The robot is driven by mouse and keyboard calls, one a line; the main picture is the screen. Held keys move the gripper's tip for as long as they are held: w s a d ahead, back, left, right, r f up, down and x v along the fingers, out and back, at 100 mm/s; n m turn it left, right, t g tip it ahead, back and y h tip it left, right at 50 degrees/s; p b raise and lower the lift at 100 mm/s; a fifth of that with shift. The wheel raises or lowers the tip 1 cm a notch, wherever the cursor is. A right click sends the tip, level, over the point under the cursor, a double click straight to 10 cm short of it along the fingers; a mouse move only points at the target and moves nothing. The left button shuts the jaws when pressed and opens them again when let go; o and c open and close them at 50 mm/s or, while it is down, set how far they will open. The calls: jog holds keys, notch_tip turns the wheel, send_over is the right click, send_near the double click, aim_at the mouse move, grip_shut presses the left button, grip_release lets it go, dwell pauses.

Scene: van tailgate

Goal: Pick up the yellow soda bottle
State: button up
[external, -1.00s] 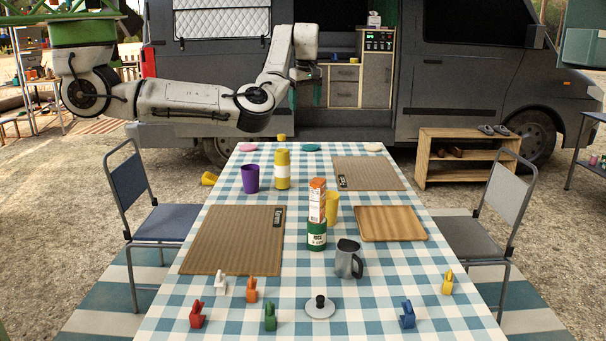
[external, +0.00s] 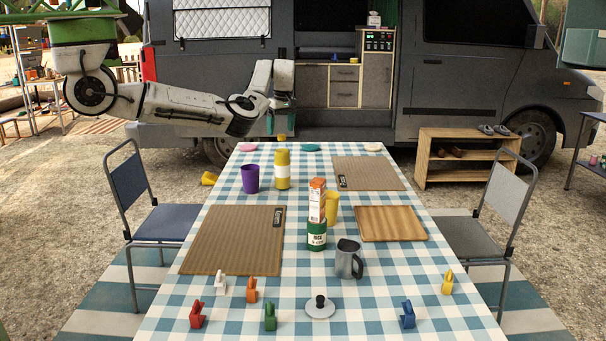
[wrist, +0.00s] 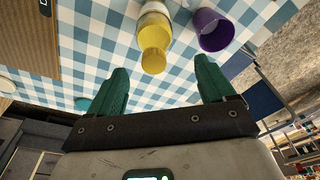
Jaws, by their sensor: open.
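The yellow soda bottle (external: 282,170) stands upright near the far end of the table, with a pale label band. In the wrist view the bottle (wrist: 153,28) shows at the top centre, its yellow cap towards my gripper. My gripper (external: 281,124) is open and empty at the table's far end, fingers pointing down, behind and above the bottle. In the wrist view the green fingers of my gripper (wrist: 161,68) are spread wide, with the cap appearing between and just beyond their tips. No contact shows.
A purple cup (external: 250,178) stands close to the bottle's left; it also shows in the wrist view (wrist: 213,30). Checked cloth around the bottle is mostly clear.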

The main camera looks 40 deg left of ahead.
aim_at(282, 135)
jog(key=shift+w+a+f, duration=0.15)
jog(key=shift+f, duration=0.95)
jog(key=shift+w+a+f, duration=0.1)
jog(key=shift+w+f, duration=0.05)
jog(key=shift+f, duration=1)
jog(key=shift+w+a+f, duration=0.15)
jog(key=shift+f, duration=0.95)
jog(key=shift+c, duration=0.2)
grip_shut()
jog(key=shift+r, duration=0.1)
